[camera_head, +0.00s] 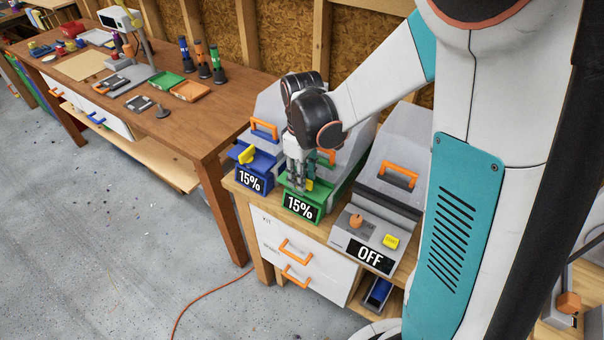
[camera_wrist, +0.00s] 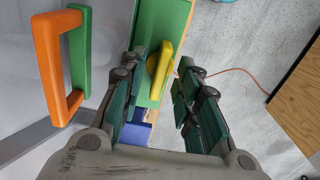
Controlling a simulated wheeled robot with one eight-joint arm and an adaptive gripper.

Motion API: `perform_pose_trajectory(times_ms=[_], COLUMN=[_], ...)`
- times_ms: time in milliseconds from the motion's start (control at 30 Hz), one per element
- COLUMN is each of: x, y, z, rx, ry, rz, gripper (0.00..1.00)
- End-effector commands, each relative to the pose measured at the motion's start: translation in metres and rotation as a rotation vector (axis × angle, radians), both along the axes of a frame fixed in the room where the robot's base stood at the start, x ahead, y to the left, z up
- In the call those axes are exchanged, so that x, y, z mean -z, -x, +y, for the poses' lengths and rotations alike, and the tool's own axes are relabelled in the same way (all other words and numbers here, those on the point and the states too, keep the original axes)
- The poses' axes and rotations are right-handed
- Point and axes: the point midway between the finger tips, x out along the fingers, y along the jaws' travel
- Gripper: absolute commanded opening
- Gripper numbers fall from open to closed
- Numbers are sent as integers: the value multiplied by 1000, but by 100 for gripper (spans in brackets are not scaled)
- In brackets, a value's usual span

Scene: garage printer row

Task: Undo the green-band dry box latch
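The green-band dry box (camera_head: 341,180) stands in the middle of a row on the bench, with a "15%" display on its green front. Its yellow latch (camera_wrist: 160,68) lies on the green band (camera_wrist: 152,22) in the wrist view; in the head view the latch (camera_head: 310,185) is partly hidden by my gripper. My gripper (camera_head: 299,180) is over the green front, pointing down. In the wrist view the fingers (camera_wrist: 158,85) are apart, with the latch showing in the gap between them. I cannot tell whether either finger touches it.
The blue-band dry box (camera_head: 255,165) with its own yellow latch (camera_head: 246,154) stands close at left. A grey unit (camera_head: 374,222) reading "OFF" stands close at right. Orange handles rise from the lids; one (camera_wrist: 47,65) is near my left finger.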

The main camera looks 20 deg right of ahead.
Motion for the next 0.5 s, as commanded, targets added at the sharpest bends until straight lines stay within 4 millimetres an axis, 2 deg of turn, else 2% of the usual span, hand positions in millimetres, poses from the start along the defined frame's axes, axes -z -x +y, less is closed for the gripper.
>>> perform_pose_trajectory(times_ms=[167, 267, 500], x=[-3, -12, -56], y=[0, 0, 0], z=[0, 0, 0], rx=[0, 0, 0], ry=[0, 0, 0], rz=[0, 0, 0], gripper=[30, 30, 30])
